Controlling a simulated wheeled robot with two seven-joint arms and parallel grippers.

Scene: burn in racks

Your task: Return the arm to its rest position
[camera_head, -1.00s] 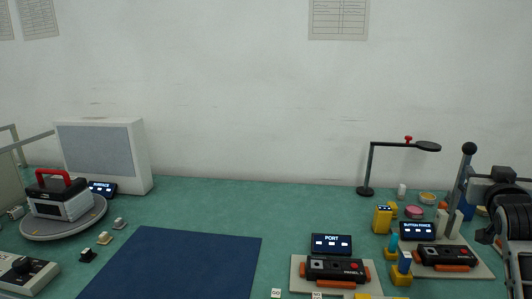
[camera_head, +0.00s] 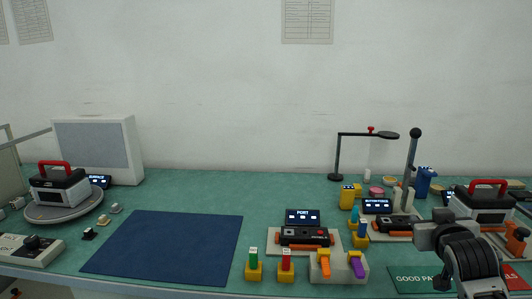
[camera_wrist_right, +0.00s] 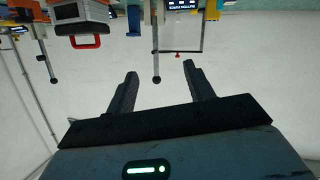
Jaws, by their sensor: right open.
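My right arm (camera_head: 468,262) comes in at the lower right of the head view, bent in front of the bench's right end. Its fingertips are hard to make out there. My left gripper is not in view.
Near my right arm are a red-handled case (camera_head: 483,205), a green mat (camera_head: 408,281) and a black-knobbed lever (camera_head: 412,160). A thin lamp (camera_head: 372,134) stands behind. The port fixture (camera_head: 302,237) is mid-bench. The blue mat (camera_head: 165,245) is bare.

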